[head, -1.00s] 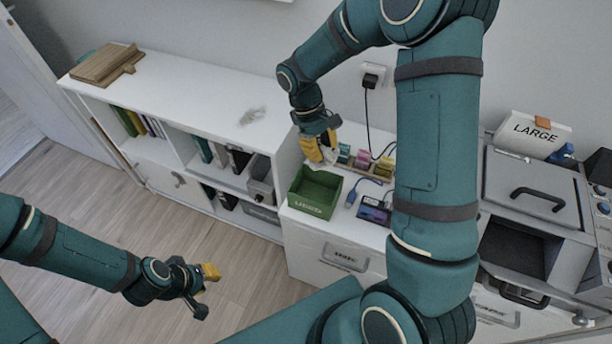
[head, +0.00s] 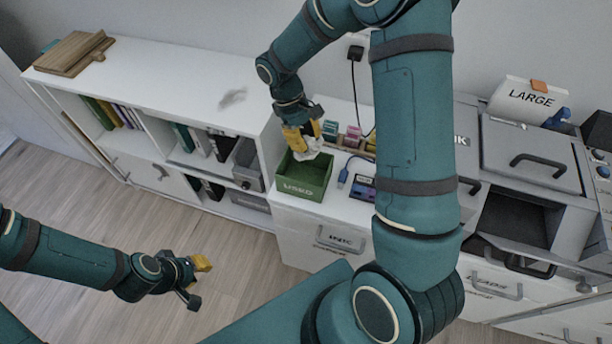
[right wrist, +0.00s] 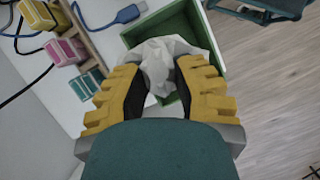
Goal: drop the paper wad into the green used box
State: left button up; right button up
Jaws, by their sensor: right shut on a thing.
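The green used box (head: 304,188) stands at the left end of the lower white desk, open at the top. My right gripper (head: 303,150) is over the box's back edge with its fingers pointing down. In the right wrist view my right gripper (right wrist: 160,88) is shut on the crumpled white paper wad (right wrist: 158,60), which is between the yellow-and-black fingers. Part of the green box (right wrist: 205,22) shows behind and below the wad. In the head view the wad (head: 308,154) shows as a small pale patch under the fingers. My left gripper (head: 197,280) hangs empty over the floor with its fingers apart.
A blue cable plug (head: 343,174) and a dark purple pack (head: 362,189) lie right of the box. A taller white shelf (head: 180,88) is at left. A grey machine (head: 530,165) is at right.

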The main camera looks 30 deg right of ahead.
jog(key=o, duration=0.9)
jog(key=shift+r, duration=0.1)
jog(key=v, duration=1.2)
